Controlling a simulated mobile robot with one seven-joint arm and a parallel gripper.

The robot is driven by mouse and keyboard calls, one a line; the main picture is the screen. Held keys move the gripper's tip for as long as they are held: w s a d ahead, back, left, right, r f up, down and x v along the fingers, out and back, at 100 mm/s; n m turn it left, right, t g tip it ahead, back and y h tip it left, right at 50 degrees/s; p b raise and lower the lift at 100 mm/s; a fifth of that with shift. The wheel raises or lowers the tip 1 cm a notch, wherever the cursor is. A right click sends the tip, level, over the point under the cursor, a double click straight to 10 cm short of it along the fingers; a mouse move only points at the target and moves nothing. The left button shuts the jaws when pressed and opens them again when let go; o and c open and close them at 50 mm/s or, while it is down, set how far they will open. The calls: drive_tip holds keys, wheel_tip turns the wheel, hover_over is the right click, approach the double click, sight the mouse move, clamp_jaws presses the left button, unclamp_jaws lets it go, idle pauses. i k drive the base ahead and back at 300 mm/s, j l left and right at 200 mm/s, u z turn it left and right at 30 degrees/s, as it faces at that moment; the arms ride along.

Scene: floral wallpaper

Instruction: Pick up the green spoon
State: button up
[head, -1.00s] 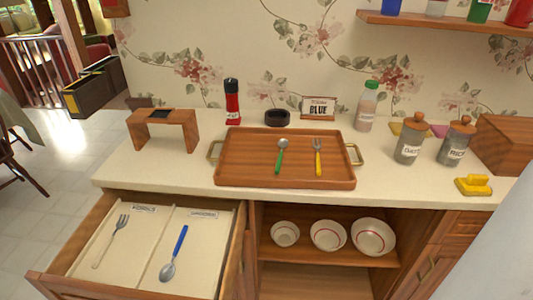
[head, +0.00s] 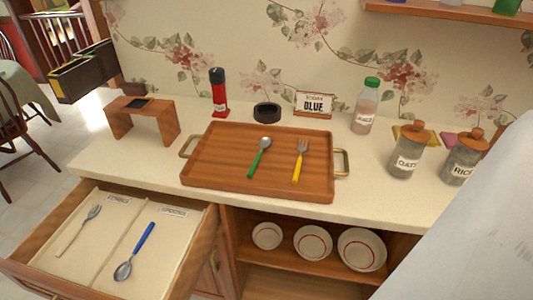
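The green spoon (head: 259,157) lies on the wooden tray (head: 215,170) on the counter, its metal bowl toward the back and its green handle toward the front. A fork with a yellow handle (head: 300,162) lies on the same tray just to its right, apart from it. My gripper is not in view. A pale grey, blurred shape, which may be part of my arm, covers the lower right corner.
An open drawer (head: 90,245) at lower left holds a fork and a blue-handled spoon (head: 135,251). Jars (head: 407,152) stand right. Bowls (head: 313,243) sit below.

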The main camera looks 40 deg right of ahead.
sight(265, 142)
drive_tip(key=l, duration=0.6)
drive_tip(key=k+l, duration=0.15)
drive_tip(key=l, duration=0.4)
drive_tip(key=i, duration=0.5)
drive_tip(key=u, duration=0.05)
